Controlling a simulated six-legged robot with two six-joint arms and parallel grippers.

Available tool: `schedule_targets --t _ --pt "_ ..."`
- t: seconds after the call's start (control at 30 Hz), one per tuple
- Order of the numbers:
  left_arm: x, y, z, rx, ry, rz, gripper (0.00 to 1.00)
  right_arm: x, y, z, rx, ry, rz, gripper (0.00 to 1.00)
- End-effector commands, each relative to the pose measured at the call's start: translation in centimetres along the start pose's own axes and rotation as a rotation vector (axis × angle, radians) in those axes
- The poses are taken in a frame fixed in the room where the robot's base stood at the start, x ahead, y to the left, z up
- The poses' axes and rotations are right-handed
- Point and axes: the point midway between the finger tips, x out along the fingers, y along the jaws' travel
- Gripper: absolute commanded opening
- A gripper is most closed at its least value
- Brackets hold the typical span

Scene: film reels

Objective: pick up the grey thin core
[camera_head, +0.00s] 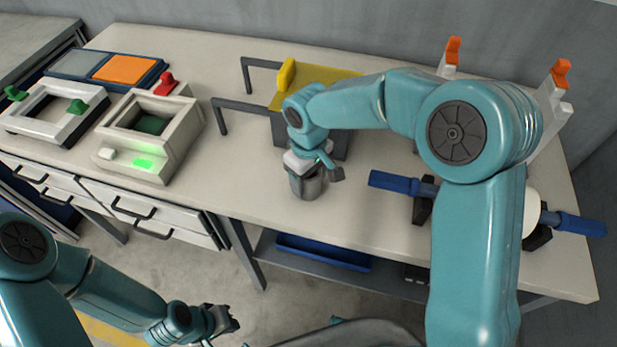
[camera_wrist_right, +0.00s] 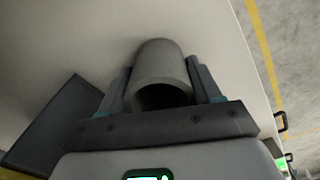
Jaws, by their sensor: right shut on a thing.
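The grey core (camera_head: 308,186) is a short hollow cylinder at the front part of the table, in front of the grey and yellow block. In the right wrist view the core (camera_wrist_right: 162,66) sits between both fingers, with its dark opening facing the camera. My right gripper (camera_head: 306,176) is shut on the core from above; its fingers (camera_wrist_right: 163,90) press on both sides. I cannot tell whether the core touches the table. My left gripper (camera_head: 222,322) hangs low at the bottom left, away from the table; its jaw opening is too unclear to judge.
A grey block with a yellow top (camera_head: 318,76) stands just behind the core. A blue-handled roller (camera_head: 402,184) lies to the right, partly behind my right arm. A beige box with a green light (camera_head: 150,135) stands at left. The table (camera_head: 255,188) is clear left of the core.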

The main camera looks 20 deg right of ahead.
Motion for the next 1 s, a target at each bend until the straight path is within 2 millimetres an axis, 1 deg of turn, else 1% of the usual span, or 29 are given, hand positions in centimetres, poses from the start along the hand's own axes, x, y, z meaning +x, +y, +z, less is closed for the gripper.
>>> schedule_targets --t 0.17,0.27,0.37,0.5,0.6,0.7,0.83,1.0 --pt "0.0 0.0 0.0 0.0 0.0 0.0 0.0 -1.9 0.0 -0.1 -0.001 0.006 0.002 0.33" --pt "-0.1 0.0 0.0 0.0 0.0 0.0 0.0 -4.0 0.0 -0.1 0.001 0.006 0.002 0.33" --pt "-0.1 0.1 0.0 0.0 0.0 0.0 0.0 -7.0 0.0 -0.2 0.0 0.009 0.002 0.33" --pt "-0.4 0.1 0.0 0.0 0.0 0.0 0.0 -11.6 0.0 -0.1 0.0 0.009 0.001 0.33" --pt "-0.6 0.2 0.0 0.0 0.0 0.0 0.0 -14.4 0.0 -0.1 -0.001 0.007 0.001 0.33" --pt "-0.9 0.3 0.0 0.0 0.0 0.0 0.0 -16.8 0.0 -0.1 0.0 0.005 0.001 0.33" --pt "-1.1 0.4 0.0 0.0 0.0 0.0 0.0 -18.8 0.0 -0.1 0.0 0.003 0.0 0.33" --pt "-1.2 0.4 0.0 0.0 0.0 0.0 0.0 -19.8 0.0 0.0 -0.001 0.001 0.0 0.33"
